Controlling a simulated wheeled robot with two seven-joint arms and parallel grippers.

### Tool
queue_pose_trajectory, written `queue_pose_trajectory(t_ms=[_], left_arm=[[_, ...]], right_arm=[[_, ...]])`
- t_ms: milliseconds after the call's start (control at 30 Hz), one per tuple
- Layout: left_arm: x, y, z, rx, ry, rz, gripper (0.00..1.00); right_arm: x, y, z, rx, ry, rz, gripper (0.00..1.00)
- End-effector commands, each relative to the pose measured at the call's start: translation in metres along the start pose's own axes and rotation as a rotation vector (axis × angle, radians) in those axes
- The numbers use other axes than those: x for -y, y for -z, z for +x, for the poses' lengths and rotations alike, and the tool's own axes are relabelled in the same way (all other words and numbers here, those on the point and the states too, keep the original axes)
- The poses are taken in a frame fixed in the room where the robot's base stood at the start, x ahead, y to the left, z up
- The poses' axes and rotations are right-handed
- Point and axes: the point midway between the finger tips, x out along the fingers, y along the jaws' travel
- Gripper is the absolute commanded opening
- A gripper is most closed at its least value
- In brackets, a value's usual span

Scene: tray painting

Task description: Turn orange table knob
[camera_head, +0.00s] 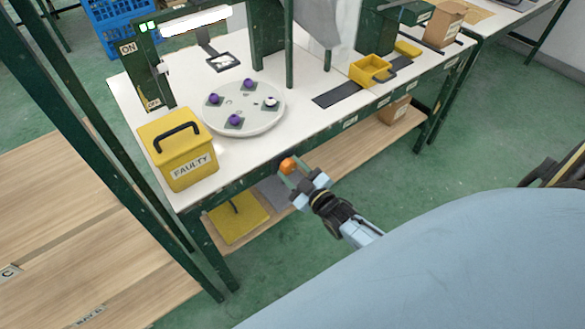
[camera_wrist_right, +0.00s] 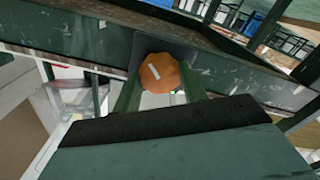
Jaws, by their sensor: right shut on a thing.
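The orange knob (camera_head: 287,165) is on the front edge of the white-topped table (camera_head: 312,123). In the right wrist view the knob (camera_wrist_right: 160,73) faces me, with a pale bar mark tilted on its face. My right gripper (camera_head: 290,172) reaches the knob from the front. Its two green fingers lie on either side of the knob in the right wrist view (camera_wrist_right: 160,88), and it is shut on the knob. My left gripper is not in view.
A yellow FAULTY box (camera_head: 178,150) stands at the table's left corner. A yellow bin (camera_head: 371,69) stands further right. A lower wooden shelf (camera_head: 345,142) runs beneath the table. Green floor lies in front.

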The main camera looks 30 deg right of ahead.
Motion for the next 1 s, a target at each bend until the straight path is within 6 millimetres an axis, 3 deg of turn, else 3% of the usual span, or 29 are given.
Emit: queue_pose_trajectory(t_ms=[1000], left_arm=[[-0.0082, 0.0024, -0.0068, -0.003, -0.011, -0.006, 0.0]], right_arm=[[-0.0001, -0.0008, -0.0001, 0.001, 0.001, 0.964, 0.19]])
